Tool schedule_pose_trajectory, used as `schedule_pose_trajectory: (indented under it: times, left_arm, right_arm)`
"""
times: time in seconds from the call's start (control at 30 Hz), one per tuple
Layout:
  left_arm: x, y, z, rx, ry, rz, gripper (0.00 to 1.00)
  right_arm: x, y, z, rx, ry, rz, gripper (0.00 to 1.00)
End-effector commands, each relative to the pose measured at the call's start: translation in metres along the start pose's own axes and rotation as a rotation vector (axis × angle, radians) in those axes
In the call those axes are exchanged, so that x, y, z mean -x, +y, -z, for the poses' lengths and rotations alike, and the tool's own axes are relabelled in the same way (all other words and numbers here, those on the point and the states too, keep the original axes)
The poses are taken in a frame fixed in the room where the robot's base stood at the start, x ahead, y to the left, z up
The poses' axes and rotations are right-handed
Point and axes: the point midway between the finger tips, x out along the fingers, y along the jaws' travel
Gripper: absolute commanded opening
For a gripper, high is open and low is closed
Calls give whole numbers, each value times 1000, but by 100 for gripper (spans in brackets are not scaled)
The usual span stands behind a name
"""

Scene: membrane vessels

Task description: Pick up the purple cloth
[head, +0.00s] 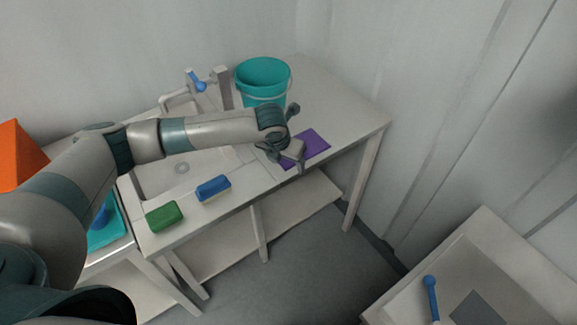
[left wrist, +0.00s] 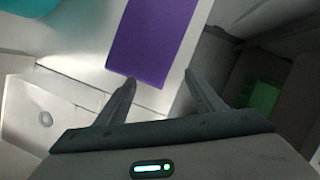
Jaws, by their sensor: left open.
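The purple cloth (head: 311,146) lies flat on the bench top near its front edge, to the right of the sink. Part of it is hidden behind my left gripper (head: 294,160) in the head view. My left gripper is open and empty, above the near left side of the cloth. In the left wrist view the cloth (left wrist: 155,40) lies beyond the fingertips (left wrist: 160,80), with its near end close to the left finger. I cannot tell the exact height of the fingers above the bench. My right gripper is not in view.
A teal bucket (head: 262,80) stands behind the cloth. A blue block (head: 213,188) and a green block (head: 165,216) sit along the front edge by the sink. A tap with a blue handle (head: 199,86) is behind the sink. Another table (head: 490,235) stands at lower right.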

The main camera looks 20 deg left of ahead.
Motion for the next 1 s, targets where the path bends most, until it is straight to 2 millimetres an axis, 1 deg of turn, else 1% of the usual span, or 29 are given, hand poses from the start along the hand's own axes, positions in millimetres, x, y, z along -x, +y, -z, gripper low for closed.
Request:
schedule_pose_trajectory:
  times: [0.1, 0.13, 0.63, 0.87, 1.0]
  left_arm:
    - [-2, 0, 0, 0, 0, 0, 62]
    - [-2, 0, 0, 0, 0, 0, 60]
    - [-2, 0, 0, 0, 1, 0, 0]
    - [-2, 0, 0, 0, 1, 0, 0]
    - [7, 0, -3, 0, 0, 0, 0]
  right_arm:
    - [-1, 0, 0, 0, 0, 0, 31]
    - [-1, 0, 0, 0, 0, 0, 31]
    - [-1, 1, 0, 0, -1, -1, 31]
    - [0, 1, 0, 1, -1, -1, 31]
    - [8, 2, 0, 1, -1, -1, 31]
